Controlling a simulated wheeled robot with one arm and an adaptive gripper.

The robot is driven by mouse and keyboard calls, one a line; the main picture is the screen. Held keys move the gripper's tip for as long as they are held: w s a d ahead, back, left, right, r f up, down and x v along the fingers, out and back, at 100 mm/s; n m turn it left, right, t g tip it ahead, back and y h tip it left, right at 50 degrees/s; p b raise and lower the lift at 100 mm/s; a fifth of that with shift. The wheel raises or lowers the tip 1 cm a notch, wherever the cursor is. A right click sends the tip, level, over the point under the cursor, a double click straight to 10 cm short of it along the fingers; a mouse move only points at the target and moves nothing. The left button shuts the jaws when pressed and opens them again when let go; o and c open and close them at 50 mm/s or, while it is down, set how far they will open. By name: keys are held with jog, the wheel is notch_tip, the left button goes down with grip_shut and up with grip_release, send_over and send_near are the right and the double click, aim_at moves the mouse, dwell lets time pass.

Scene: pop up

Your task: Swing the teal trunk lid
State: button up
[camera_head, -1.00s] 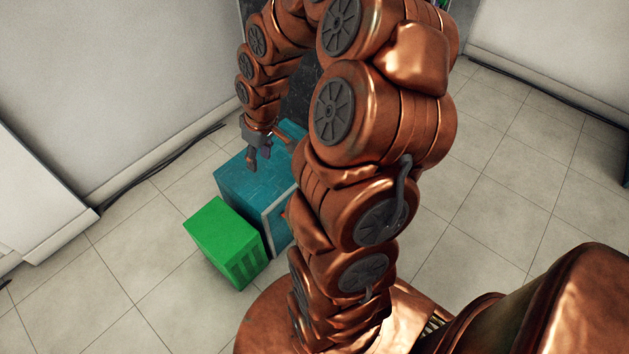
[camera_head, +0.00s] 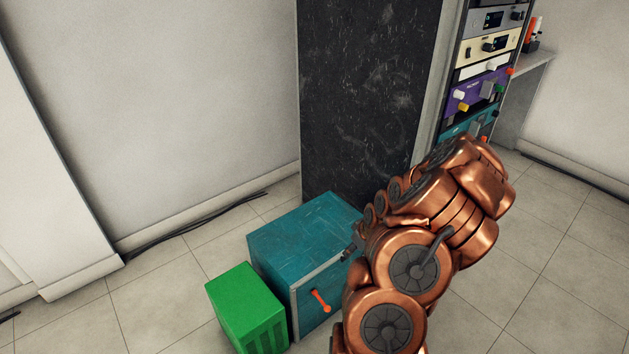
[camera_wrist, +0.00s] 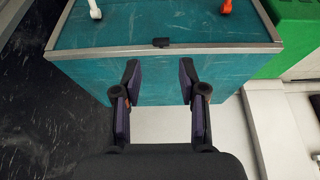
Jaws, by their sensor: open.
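The teal trunk (camera_head: 297,229) stands on the floor against the dark panel, with a grey-framed front and an orange handle (camera_head: 320,301) on that face. In the wrist view the trunk (camera_wrist: 158,68) fills the upper middle. Its grey rim carries a small black latch (camera_wrist: 160,42), with a white handle (camera_wrist: 95,10) and the orange handle (camera_wrist: 226,6) beyond. My gripper (camera_wrist: 160,82) is open and empty, its fingers apart over the teal face below the latch. Whether they touch it I cannot tell. In the head view my gripper (camera_head: 350,252) is at the trunk's right edge, partly hidden by my arm.
A green box (camera_head: 245,305) stands close in front of the trunk's left side. The tall dark panel (camera_head: 360,100) rises behind it. An equipment rack (camera_head: 485,75) is at the upper right. Cables run along the wall at the left. Tiled floor at right is clear.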

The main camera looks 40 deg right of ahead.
jog(key=b+x, duration=0.3)
jog(key=x, duration=0.4)
jog(key=shift+f, duration=0.4)
jog(key=shift+w, duration=0.15)
jog(key=c, duration=0.7)
jog(key=shift+r, duration=0.15)
jog(key=shift+c, duration=0.3)
